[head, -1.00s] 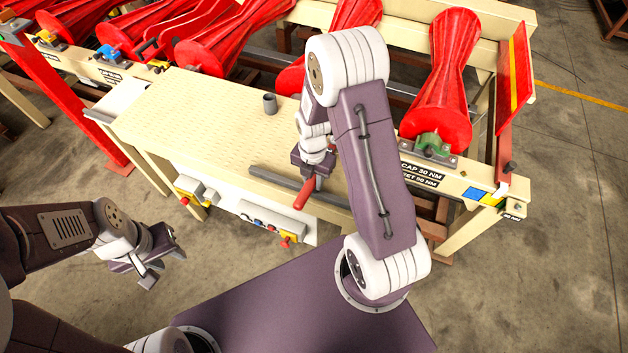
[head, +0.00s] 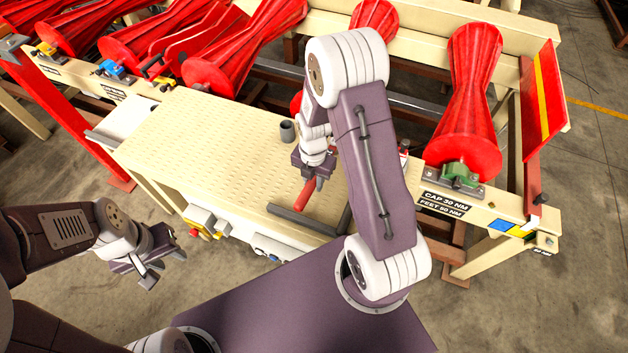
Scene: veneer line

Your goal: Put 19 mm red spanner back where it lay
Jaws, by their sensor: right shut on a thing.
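The red spanner (head: 304,196) shows as a red handle below my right gripper (head: 313,178). My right gripper is shut on it and holds it over the right part of the cream table, close to the front edge. The rest of the spanner is hidden by the gripper and my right arm. I cannot tell whether the spanner touches the table. My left gripper (head: 147,265) is over the floor at the left, in front of the table and away from it. Its jaws look apart and empty.
The perforated cream table (head: 215,135) is mostly clear. A grey cup (head: 287,131) stands near its back edge. Dark bars (head: 300,221) run along its front right edges. Red rollers (head: 469,100) stand behind and at right, with a green bearing block (head: 459,175) on the rail.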

